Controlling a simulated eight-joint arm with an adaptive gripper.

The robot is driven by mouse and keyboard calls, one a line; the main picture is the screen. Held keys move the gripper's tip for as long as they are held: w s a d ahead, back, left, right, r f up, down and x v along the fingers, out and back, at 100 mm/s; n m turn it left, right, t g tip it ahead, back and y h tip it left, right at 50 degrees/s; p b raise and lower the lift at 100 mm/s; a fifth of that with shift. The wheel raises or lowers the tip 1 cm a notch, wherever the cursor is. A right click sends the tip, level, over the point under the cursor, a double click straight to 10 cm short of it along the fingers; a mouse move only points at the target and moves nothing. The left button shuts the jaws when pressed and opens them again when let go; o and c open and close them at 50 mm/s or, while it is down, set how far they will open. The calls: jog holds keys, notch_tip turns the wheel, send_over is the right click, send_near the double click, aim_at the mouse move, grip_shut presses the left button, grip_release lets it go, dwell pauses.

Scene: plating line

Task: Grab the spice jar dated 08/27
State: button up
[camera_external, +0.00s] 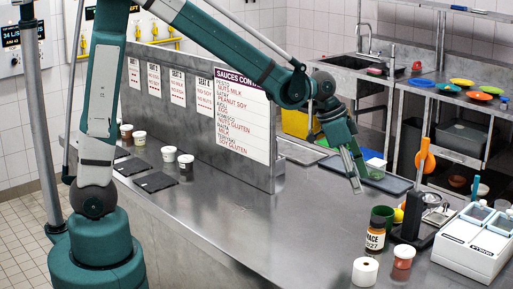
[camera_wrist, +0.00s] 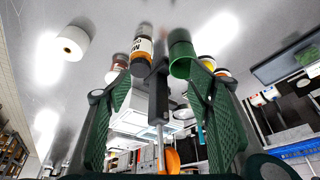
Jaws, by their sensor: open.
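A spice jar (camera_external: 375,240) with a dark lid and white label stands upright on the steel counter, right of centre in the external view. Its label shows "ACE" and a lower line that seems to end in "827". The jar (camera_wrist: 142,48) is at the top middle of the wrist view, its label partly readable. My gripper (camera_external: 357,184) is open and empty, above the counter, up and left of the jar and apart from it. In the wrist view the two green fingers of my gripper (camera_wrist: 150,92) are spread wide, with the jar beyond them.
A green cup (camera_external: 383,214) stands close beside the jar. A white roll (camera_external: 365,271) and a cup with reddish contents (camera_external: 403,258) stand nearer the front. A utensil stand (camera_external: 412,233) and white appliance (camera_external: 470,246) are to the right. Counter left of the jar is clear.

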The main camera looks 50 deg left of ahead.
jog(key=m+p, duration=0.2)
jog(key=p, duration=0.1)
send_over(377, 218)
notch_tip(377, 218, down, 4)
jog(key=shift+s+r+g, duration=0.15)
jog(key=shift+r+g, duration=0.1)
jog(key=shift+g, duration=0.15)
notch_tip(377, 218, down, 5)
jog(key=shift+a+f+b, duration=0.15)
jog(key=shift+b, duration=0.3)
jog(key=shift+f, duration=0.5)
jog(key=shift+f, duration=0.1)
jog(key=shift+x, duration=1.2)
jog(key=shift+f, duration=0.15)
jog(key=shift+d+x, duration=0.15)
jog(key=shift+x, duration=1.05)
jog(key=shift+d+x, duration=0.1)
jog(key=shift+x, duration=1.15)
jog(key=shift+s, duration=0.1)
